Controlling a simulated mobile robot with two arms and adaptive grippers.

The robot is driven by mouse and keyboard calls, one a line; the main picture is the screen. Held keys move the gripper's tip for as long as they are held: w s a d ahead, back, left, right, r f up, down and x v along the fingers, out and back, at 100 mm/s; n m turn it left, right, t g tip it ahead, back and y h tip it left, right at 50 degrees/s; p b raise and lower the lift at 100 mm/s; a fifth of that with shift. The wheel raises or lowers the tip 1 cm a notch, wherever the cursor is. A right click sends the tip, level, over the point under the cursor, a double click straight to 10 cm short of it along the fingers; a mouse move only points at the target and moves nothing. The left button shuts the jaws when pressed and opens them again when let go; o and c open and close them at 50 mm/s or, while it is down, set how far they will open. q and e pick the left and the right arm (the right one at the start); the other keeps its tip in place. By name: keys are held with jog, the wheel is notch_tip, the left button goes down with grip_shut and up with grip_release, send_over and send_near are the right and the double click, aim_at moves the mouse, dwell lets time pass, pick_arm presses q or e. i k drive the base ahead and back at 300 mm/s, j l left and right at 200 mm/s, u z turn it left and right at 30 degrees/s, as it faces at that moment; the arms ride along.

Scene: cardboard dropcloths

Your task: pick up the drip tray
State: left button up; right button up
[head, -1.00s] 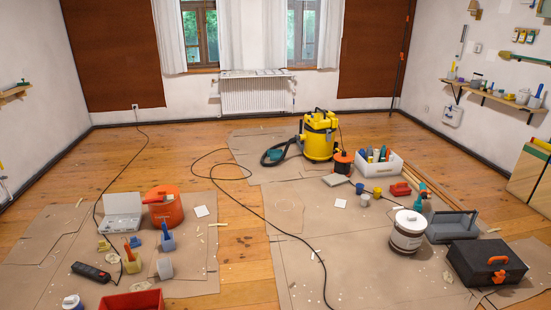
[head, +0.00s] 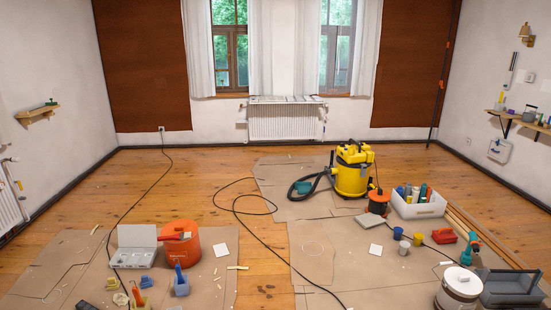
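I cannot tell for certain which thing is the drip tray. A flat greyish slab or shallow tray (head: 369,222) lies on the cardboard in front of the yellow vacuum, right of the middle. A deeper grey open box-like holder (head: 510,288) sits at the lower right, beside a white-lidded tub (head: 459,288). Neither of my grippers shows in the head view.
An orange bucket (head: 181,246) and an open case (head: 135,258) stand left. A black cable (head: 262,236) crosses the wood floor between the cardboard sheets.

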aim_at(302, 188)
jog(key=i, duration=5.4)
